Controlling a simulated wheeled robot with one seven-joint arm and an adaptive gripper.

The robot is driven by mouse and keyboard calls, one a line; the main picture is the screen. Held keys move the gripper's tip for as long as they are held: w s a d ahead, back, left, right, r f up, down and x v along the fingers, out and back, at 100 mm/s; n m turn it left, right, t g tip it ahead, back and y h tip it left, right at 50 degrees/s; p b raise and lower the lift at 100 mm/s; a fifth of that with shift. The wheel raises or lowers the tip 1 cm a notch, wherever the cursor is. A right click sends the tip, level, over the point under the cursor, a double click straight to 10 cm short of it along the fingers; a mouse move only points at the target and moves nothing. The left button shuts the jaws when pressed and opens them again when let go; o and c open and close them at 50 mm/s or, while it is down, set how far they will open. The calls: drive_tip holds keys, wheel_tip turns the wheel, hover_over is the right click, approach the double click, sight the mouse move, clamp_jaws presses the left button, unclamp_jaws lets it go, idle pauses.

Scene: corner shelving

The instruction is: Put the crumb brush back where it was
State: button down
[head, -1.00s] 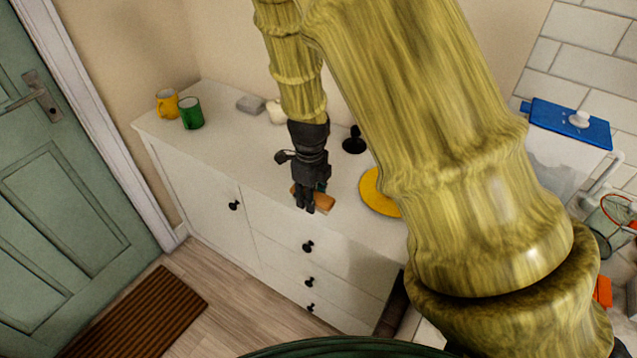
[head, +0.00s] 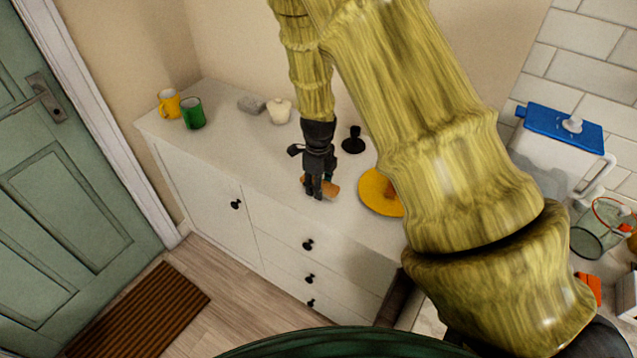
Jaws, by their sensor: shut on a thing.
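My gripper (head: 315,193) is over the front part of the white cabinet's top (head: 235,150), pointing down. It is shut on a small orange-brown thing, apparently the crumb brush (head: 332,188), which shows to the right of the fingertips. The fingers hide much of the brush. I cannot tell whether the brush touches the cabinet top or hangs just above it.
A yellow plate (head: 376,196) lies right of the gripper, partly behind my arm. A black holder (head: 354,141), a cream pot (head: 280,111) and a grey block (head: 251,104) stand at the back. Green (head: 193,113) and yellow mugs (head: 169,103) stand left. The cabinet top between mugs and gripper is clear.

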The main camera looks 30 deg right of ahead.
drive_tip(key=shift+f, duration=0.1)
drive_tip(key=c, duration=1)
unclamp_jaws()
drive_tip(key=shift+f, duration=0.1)
wheel_tip(320, 180, up, 12)
drive_tip(key=shift+r+b, duration=0.2)
drive_tip(key=shift+b, duration=0.75)
